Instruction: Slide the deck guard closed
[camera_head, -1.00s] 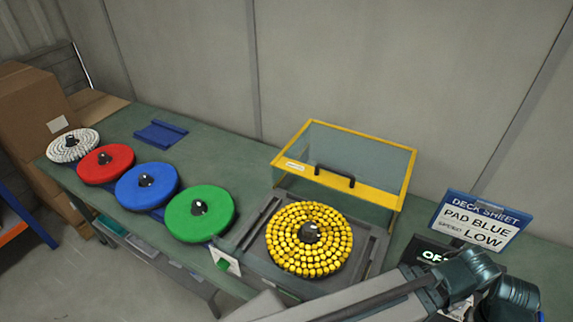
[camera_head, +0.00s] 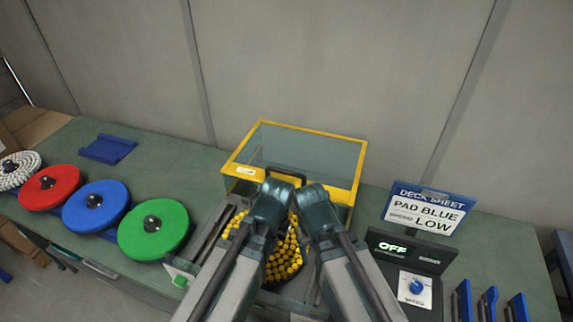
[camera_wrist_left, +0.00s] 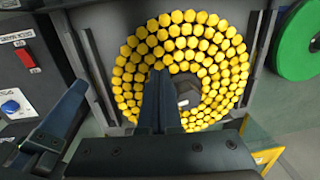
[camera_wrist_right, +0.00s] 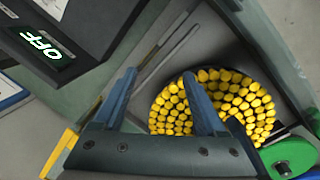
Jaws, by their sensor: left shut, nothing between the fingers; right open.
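The deck guard (camera_head: 346,195) is a clear box with a yellow frame, standing behind the deck. Its dark handle is partly hidden behind my wrists in the head view. The deck's yellow beaded pad (camera_head: 285,262) is uncovered by the guard and partly hidden by my arms. My left gripper (camera_wrist_left: 160,78) is shut and empty, over the pad in its wrist view. My right gripper (camera_wrist_right: 160,75) is open and empty, with the pad beyond its fingers. Both wrists are close together in front of the guard. The head view hides the fingertips; contact with the handle cannot be told.
Green (camera_head: 152,230), blue (camera_head: 95,207), red (camera_head: 49,187) and white pads lie left of the deck. A control box with an OFF display (camera_head: 405,249) and speed knob (camera_head: 416,287) is at right. A deck sheet sign (camera_head: 430,208) stands behind it.

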